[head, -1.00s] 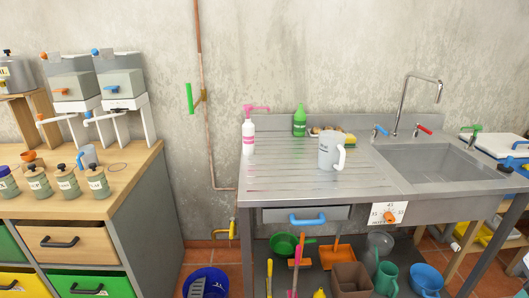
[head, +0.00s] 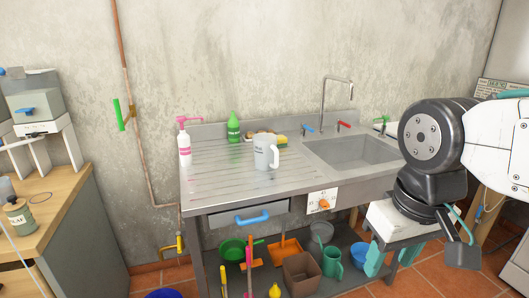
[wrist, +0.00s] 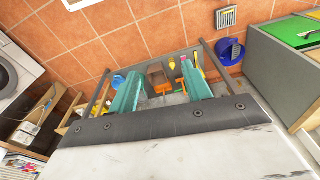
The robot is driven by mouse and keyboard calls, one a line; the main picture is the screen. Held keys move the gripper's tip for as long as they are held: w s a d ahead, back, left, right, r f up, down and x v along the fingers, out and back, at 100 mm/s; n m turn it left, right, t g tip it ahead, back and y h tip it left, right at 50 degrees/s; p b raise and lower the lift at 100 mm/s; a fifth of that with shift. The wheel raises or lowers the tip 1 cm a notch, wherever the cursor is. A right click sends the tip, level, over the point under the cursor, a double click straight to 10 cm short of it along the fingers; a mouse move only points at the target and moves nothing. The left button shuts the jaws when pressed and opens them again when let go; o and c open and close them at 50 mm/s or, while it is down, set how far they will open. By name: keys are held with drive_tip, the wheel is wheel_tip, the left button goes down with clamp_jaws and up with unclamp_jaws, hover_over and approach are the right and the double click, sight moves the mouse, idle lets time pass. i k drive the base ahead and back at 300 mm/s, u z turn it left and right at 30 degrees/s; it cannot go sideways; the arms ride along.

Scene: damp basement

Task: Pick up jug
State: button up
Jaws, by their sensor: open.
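The jug (head: 266,153) is a white-grey jug with a handle on its right side. It stands upright on the ribbed drainboard of the steel sink unit (head: 225,167), left of the basin, in the head view. My gripper shows in the wrist view (wrist: 158,92) with its two teal fingers apart and nothing between them. In the head view my arm is at the right, and the gripper (head: 378,260) hangs low in front of the sink unit, well right of the jug and below it. The jug is not in the wrist view.
A pink-topped pump bottle (head: 185,148), a green bottle (head: 233,128) and a yellow sponge (head: 280,139) stand around the jug. The basin (head: 352,152) lies to its right. The lower shelf holds an orange dustpan (head: 286,250), a green watering can (head: 332,262) and several other things.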

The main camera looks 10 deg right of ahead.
sight(266, 150)
drive_tip(key=z, duration=0.3)
drive_tip(key=i, duration=1.3)
drive_tip(key=u, duration=0.5)
